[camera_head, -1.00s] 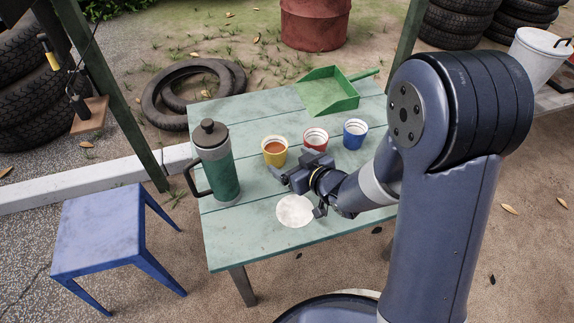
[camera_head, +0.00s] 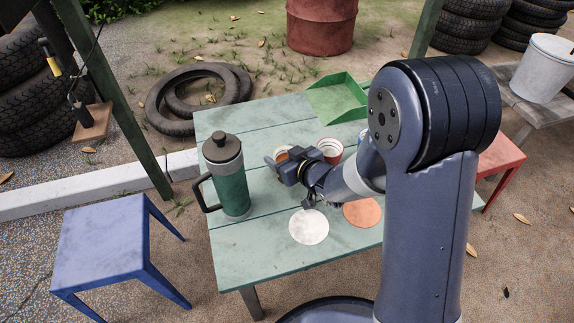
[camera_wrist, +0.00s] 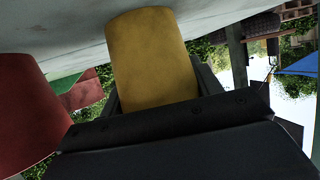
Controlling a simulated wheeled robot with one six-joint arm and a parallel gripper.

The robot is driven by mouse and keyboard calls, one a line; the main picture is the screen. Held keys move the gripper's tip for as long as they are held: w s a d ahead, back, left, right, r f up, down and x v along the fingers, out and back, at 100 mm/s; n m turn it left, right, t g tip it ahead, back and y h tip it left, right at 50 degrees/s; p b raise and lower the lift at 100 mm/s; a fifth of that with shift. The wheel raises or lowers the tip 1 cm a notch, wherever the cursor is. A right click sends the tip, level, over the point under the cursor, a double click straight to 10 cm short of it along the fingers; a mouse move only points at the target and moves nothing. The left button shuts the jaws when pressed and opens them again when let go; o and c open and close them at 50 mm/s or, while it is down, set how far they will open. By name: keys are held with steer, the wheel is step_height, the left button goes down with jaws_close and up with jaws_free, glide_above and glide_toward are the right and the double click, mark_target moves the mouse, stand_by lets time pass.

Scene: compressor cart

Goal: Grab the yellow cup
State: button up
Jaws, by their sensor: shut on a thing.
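The yellow cup (camera_wrist: 152,60) fills the middle of the wrist view, which is upside down, with a dark finger on each side of it. My gripper (camera_head: 284,161) is shut on this cup at the table, and hides most of it in the head view, where its rim and brown contents (camera_head: 283,152) show. The cup appears upright at table level; whether its base touches the table is hard to tell. The red cup (camera_head: 330,150) stands just right of my gripper, and also shows at the left of the wrist view (camera_wrist: 28,115).
A green flask (camera_head: 228,180) with a dark handle stands left of my gripper on the green table (camera_head: 260,235). A white disc (camera_head: 309,227) and an orange disc (camera_head: 362,213) lie in front. A green dustpan (camera_head: 338,98) lies behind. The blue cup (camera_head: 352,148) is mostly hidden by my arm.

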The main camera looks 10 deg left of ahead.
steer(key=c, duration=0.4)
steer(key=shift+r, duration=0.1)
